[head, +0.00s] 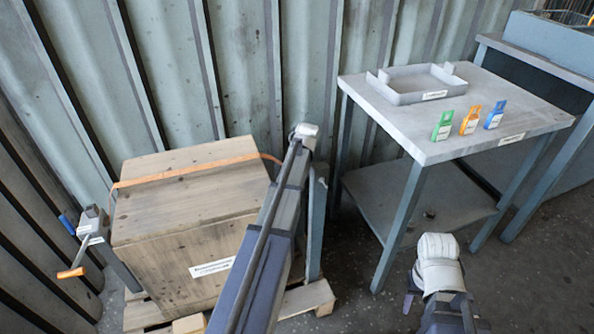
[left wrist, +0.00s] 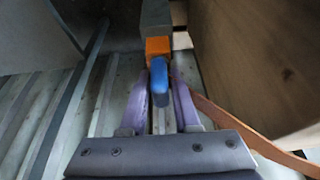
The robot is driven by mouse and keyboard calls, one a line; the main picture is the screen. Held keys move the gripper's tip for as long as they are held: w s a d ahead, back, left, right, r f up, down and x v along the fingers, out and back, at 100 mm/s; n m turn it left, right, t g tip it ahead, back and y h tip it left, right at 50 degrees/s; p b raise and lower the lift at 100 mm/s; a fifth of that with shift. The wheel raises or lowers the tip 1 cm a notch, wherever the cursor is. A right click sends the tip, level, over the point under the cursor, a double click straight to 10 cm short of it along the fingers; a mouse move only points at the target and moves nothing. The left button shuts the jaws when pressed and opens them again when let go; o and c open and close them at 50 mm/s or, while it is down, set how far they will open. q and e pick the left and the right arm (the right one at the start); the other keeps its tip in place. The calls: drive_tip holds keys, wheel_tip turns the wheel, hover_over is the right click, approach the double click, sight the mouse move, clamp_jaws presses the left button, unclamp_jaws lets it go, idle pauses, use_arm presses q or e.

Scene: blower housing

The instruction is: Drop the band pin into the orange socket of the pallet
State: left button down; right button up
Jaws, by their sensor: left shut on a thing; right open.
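In the left wrist view my left gripper (left wrist: 160,85) is shut on the blue-topped band pin (left wrist: 159,78). Only the pin's blue end shows; its lower part is hidden. The orange socket (left wrist: 158,48) lies just beyond the pin, beside the crate, and the pin's tip overlaps it in the picture. I cannot tell whether the pin touches or enters it. In the head view my left arm hides the gripper, pin and socket. The pallet (head: 312,297) shows under the crate. My right gripper (head: 440,300) is low at the bottom right, open and away from the pin.
A wooden crate (head: 190,205) with an orange strap (head: 185,174) stands on the pallet by the corrugated wall. A post with an orange handle (head: 72,272) is at its left. A grey table (head: 500,125) holds a tray (head: 415,97) and green, orange and blue tagged pieces.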

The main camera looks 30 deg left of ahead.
use_arm(q)
drive_tip(key=shift+f, duration=0.15)
idle(0.6)
drive_tip(key=c, duration=0.6)
unclamp_jaws()
drive_tip(key=shift+o, duration=0.2)
wheel_tip(320, 180, up, 10)
drive_tip(key=p, duration=0.9)
drive_tip(key=shift+p, duration=0.4)
